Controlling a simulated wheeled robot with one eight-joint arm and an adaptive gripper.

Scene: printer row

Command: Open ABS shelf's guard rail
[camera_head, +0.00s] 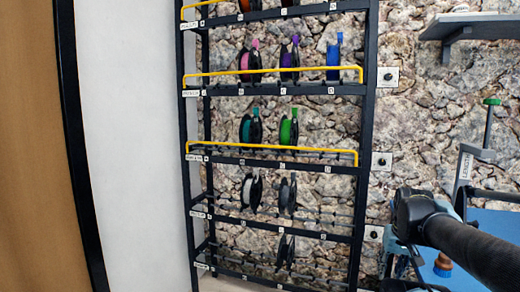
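Yellow guard rails run along the front of the upper shelves: the top rail (183,12), the middle rail (215,74) and the lower rail (225,146). All three stand above their shelf edges, in front of the spools. The two lowest shelves show no yellow rail. My arm (450,238) comes in from the lower right, right of the rack. I cannot make out my gripper's fingertips.
Filament spools, such as a green one (288,130) and a blue one (333,62), stand on the shelves. White plates with dark knobs (388,77) are right of the rack. A blue surface (490,235) is at right. A white wall panel (130,130) is left.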

